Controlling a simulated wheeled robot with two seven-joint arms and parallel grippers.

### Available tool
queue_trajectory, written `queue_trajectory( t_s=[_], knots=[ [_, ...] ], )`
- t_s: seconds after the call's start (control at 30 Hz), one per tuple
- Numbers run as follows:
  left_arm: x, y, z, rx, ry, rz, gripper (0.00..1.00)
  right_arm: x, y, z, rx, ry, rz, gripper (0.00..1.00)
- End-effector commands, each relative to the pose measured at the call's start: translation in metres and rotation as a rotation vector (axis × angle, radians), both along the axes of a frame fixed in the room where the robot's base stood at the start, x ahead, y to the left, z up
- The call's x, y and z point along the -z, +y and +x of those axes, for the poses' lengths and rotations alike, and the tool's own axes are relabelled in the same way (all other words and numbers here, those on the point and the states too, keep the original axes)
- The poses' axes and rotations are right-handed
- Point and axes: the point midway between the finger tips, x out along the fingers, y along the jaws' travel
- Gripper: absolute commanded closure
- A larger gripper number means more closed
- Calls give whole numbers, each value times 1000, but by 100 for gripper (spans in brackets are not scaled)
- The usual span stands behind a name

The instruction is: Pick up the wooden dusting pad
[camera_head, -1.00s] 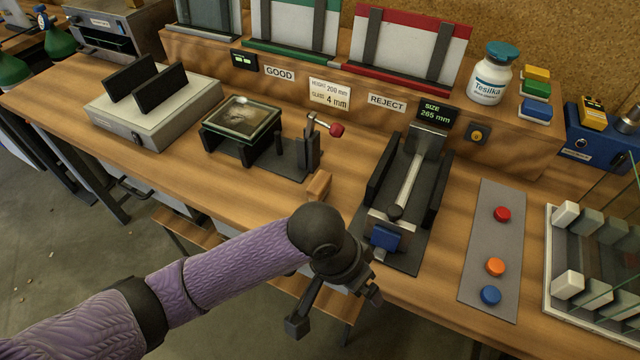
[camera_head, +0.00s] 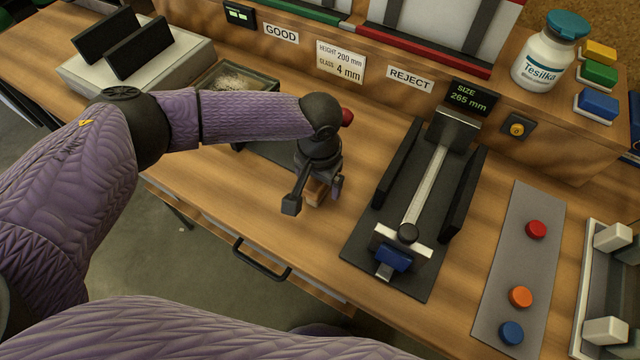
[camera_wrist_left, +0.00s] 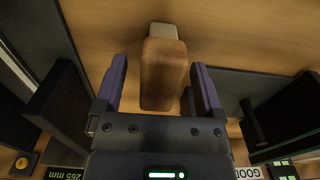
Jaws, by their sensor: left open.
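The wooden dusting pad is a brown block with a pale end. In the head view it (camera_head: 317,193) shows only in part, under my left gripper (camera_head: 313,197) on the bench top. In the left wrist view the pad (camera_wrist_left: 163,72) lies between the two spread fingers of the left gripper (camera_wrist_left: 160,85), with a gap visible on each side. The left gripper is open and not closed on it. My right gripper is not in view.
The black sizing fixture (camera_head: 372,228) with a blue block (camera_head: 393,258) stands right of the gripper. A button panel (camera_head: 520,250) is farther right. Bare bench lies in front of the pad.

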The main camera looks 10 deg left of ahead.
Motion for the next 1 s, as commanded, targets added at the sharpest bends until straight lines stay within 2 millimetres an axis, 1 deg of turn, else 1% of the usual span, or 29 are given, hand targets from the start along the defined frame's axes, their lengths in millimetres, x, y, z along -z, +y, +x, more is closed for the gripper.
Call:
queue_trajectory(
  t_s=[0.03,0.1,0.3,0.33,0.73,0.77,1.0],
  knots=[
    [12,0,0,0,2,1,12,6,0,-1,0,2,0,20],
    [17,0,-1,0,2,1,12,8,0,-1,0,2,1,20],
    [17,0,0,0,1,-1,12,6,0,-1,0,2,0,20],
    [17,0,0,0,1,-1,14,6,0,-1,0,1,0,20],
    [16,0,0,1,1,-1,99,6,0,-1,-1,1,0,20],
    [16,0,0,1,1,-1,100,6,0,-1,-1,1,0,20],
    [15,0,0,1,0,-1,100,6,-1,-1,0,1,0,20]
  ],
)
